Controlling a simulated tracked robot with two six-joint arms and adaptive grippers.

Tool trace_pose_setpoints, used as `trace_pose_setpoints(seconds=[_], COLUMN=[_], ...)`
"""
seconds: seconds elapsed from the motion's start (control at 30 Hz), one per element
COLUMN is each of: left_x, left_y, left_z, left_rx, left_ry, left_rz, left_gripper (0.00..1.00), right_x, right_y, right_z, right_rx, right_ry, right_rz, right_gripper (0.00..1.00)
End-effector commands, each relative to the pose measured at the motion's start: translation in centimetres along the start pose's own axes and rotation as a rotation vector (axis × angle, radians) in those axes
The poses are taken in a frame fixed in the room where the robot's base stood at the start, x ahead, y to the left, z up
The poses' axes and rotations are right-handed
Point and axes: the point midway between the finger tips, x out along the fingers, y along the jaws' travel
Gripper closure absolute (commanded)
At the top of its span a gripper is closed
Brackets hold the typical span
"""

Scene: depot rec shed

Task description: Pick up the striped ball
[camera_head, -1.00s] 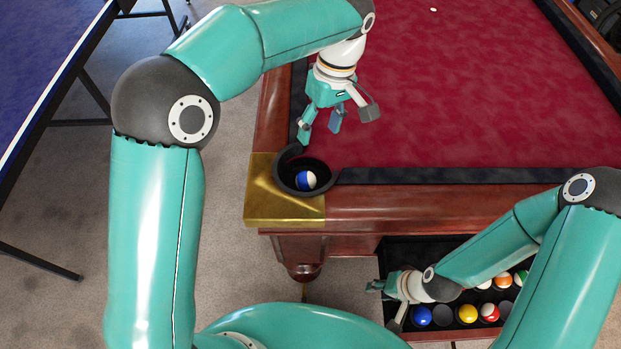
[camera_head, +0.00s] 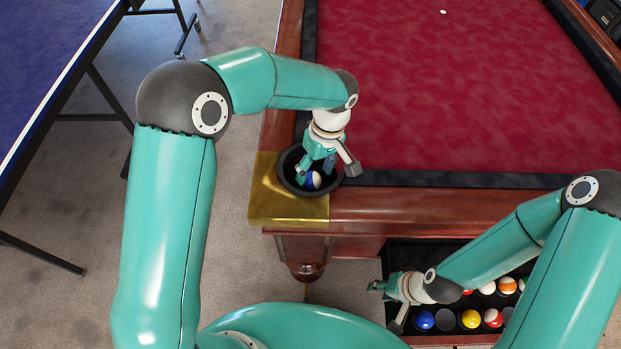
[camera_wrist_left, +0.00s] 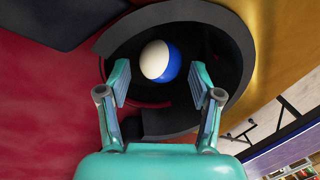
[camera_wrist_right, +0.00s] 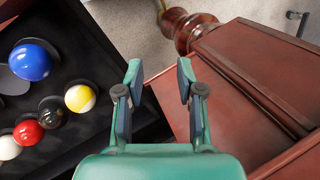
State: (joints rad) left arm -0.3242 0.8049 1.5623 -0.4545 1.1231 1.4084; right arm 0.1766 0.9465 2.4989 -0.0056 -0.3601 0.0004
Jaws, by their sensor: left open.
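The striped ball (camera_head: 313,180), white and blue, sits in the black corner pocket (camera_head: 289,185) of the pool table. In the left wrist view the ball (camera_wrist_left: 160,61) lies just beyond and between the open fingertips. My left gripper (camera_head: 322,174) is at the pocket mouth, pointing down, its fingers apart and not closed on the ball; it also shows in the left wrist view (camera_wrist_left: 160,85). My right gripper (camera_head: 383,305) is empty by the ball tray below the table; in the right wrist view (camera_wrist_right: 160,80) its fingers are apart.
A black tray (camera_head: 399,258) under the table holds several balls. A brass corner (camera_head: 290,208) and wooden rail (camera_head: 400,207) border the pocket. A white ball (camera_head: 443,12) lies far off on the red cloth. A blue table (camera_head: 50,60) stands at left.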

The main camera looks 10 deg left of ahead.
Motion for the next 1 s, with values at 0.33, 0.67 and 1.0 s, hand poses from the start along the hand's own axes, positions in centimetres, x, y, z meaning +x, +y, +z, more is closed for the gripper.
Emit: trace_pose_setpoints(seconds=[0.33,0.67,1.0], left_x=[3.0,3.0,2.9], left_y=[0.0,0.0,0.0], left_z=[-0.1,-0.1,-0.1], left_rx=[0.001,0.0,0.0], left_ry=[0.0,0.0,0.0], left_rz=[0.0,0.0,0.0], left_gripper=[0.35,0.67,0.87], right_x=[-0.4,-0.4,-0.4], right_y=[-0.2,-0.1,-0.1], right_z=[0.0,0.0,0.0], right_rx=[0.0,0.0,0.0], right_ry=[0.0,0.0,0.0], right_rz=[0.0,0.0,0.0], right_gripper=[0.63,0.63,0.63])
